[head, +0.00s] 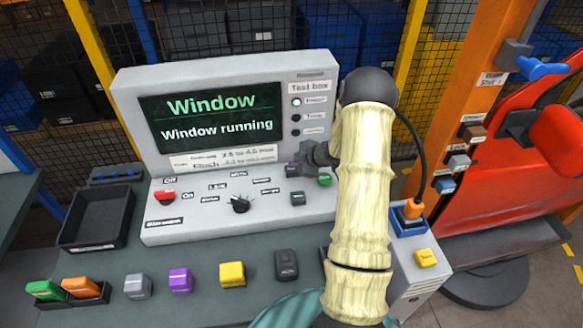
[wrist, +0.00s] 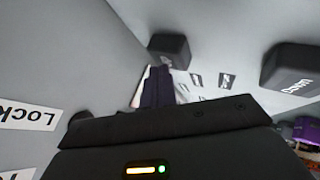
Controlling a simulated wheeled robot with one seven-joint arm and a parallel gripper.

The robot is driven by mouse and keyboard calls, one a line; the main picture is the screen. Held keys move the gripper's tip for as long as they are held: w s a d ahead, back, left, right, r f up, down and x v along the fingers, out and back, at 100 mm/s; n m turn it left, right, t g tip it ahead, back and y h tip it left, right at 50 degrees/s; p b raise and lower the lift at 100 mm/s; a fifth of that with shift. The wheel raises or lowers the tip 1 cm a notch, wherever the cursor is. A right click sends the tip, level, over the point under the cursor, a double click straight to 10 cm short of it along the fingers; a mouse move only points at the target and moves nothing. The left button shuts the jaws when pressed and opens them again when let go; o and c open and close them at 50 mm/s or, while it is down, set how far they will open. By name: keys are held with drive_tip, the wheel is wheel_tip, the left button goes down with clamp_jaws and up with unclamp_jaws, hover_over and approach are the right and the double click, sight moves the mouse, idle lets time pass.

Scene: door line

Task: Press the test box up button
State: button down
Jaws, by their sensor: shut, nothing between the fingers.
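The test box (head: 225,95) is a grey console whose screen reads "Window" and "Window running". The up button, a dark square button (head: 292,170), is on its lower right, partly hidden by my gripper. In the wrist view I take it to be the dark block (wrist: 168,47) just beyond the fingers. The down button (head: 298,198) is below it and shows at the right of the wrist view (wrist: 291,70). My gripper (head: 306,163) is shut and empty, its tips close beside the up button; I cannot tell whether they touch it.
A knob (head: 240,204) and a red rocker switch (head: 164,197) are further left on the panel. Coloured blocks, including a yellow one (head: 232,274), stand in front. An orange post (head: 470,100) rises at the right.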

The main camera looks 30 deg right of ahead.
drive_tip(key=shift+r+p, duration=0.3)
drive_tip(key=shift+r, duration=0.25)
drive_tip(key=shift+r+p, duration=2.4)
drive_tip(key=shift+r, duration=0.2)
wheel_tip(320, 180, up, 9)
drive_tip(key=p, duration=0.8)
hover_over(294, 170)
drive_tip(key=shift+d+f, duration=0.1)
drive_tip(key=shift+f, duration=0.15)
